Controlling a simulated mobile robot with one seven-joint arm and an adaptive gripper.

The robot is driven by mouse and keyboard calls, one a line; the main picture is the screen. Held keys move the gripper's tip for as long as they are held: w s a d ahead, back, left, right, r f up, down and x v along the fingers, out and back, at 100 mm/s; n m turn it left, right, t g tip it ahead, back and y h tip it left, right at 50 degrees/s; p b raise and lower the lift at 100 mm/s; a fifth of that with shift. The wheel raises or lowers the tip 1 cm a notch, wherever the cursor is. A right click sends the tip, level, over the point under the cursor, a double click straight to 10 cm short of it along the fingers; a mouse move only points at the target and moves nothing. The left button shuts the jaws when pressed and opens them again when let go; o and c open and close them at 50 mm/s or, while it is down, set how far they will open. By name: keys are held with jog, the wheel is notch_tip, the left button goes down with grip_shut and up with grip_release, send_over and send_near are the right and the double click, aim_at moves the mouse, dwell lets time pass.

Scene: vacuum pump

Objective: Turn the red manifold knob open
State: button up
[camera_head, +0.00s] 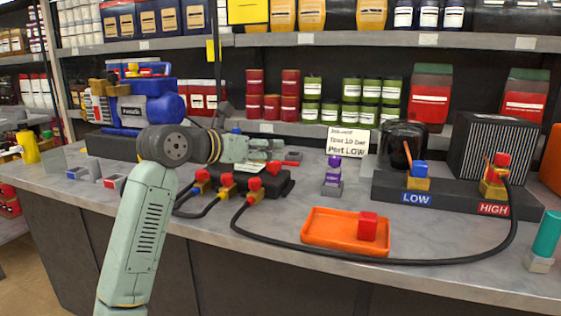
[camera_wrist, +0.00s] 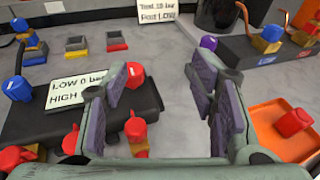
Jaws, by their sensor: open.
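The black manifold block (camera_head: 288,186) lies on the bench with a LOW/HIGH display (camera_wrist: 80,90) on top. In the wrist view, its red knob (camera_wrist: 135,72) is at the right end, just right of my left finger and partly covered by it. A red knob shows at that end in the head view too (camera_head: 273,168). The blue knob (camera_wrist: 17,88) is at the other end. My gripper (camera_wrist: 165,88) is open and empty above the block's right end; it also shows in the head view (camera_head: 276,149). I cannot tell whether a finger touches the knob.
Red-topped hose fittings (camera_head: 254,187) line the manifold's front, with black hoses. An orange tray (camera_head: 320,232) holds a red cube (camera_head: 368,226). A purple-topped part (camera_head: 333,175) stands to the right. The LOW/HIGH station (camera_head: 455,200) is farther right, the blue pump (camera_head: 140,110) behind left.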

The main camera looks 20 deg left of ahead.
aim_at(274, 165)
jog(key=a+f+y, duration=0.1)
jog(key=w+a+f+g+y, duration=0.1)
jog(key=a+f, duration=0.1)
jog(key=shift+w+a+n, duration=0.1)
jog(key=shift+w+n, duration=0.05)
jog(key=shift+n, duration=0.15)
jog(key=p+x, duration=0.1)
jog(key=x, duration=0.9)
jog(key=shift+w+f+p, duration=0.1)
jog(key=shift+w+p, duration=0.15)
jog(key=shift+p, duration=0.05)
jog(key=shift+c, duration=0.2)
jog(key=c, duration=1.1)
